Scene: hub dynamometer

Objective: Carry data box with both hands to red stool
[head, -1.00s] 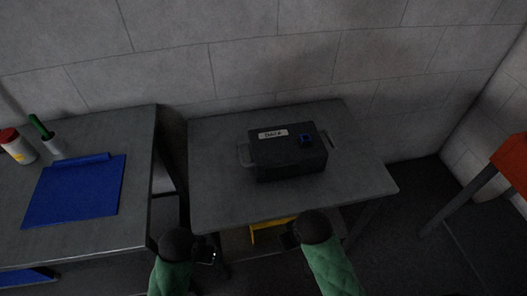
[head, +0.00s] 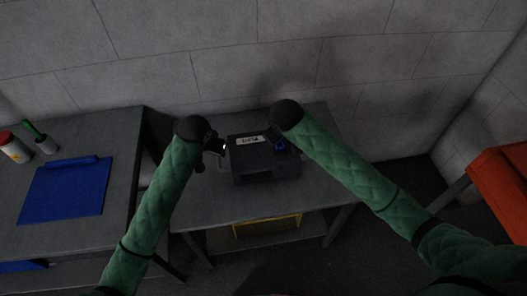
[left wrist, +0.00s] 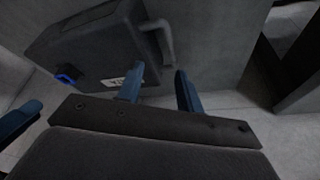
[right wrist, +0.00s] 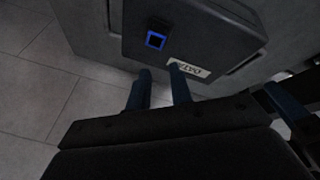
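The data box (head: 265,168) is a dark grey case with a white label and a blue-framed square on top, standing on a grey table (head: 230,208). My left gripper (head: 216,150) is at its left side. In the left wrist view, the left fingers (left wrist: 157,85) are apart, with the box's side handle (left wrist: 160,40) just ahead of them. My right gripper (right wrist: 159,82) has its fingers apart near the box's labelled top; no handle shows between them. In the head view my right wrist hides it. The red stool (head: 502,180) is at the right edge, partly cut off.
A second table (head: 115,150) on the left holds a blue clipboard-like sheet (head: 65,190), a red-capped bottle (head: 14,148) and a cup with a green item (head: 42,140). A yellow thing (head: 268,226) is under the box's table. A wall stands close behind. Floor shows between table and stool.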

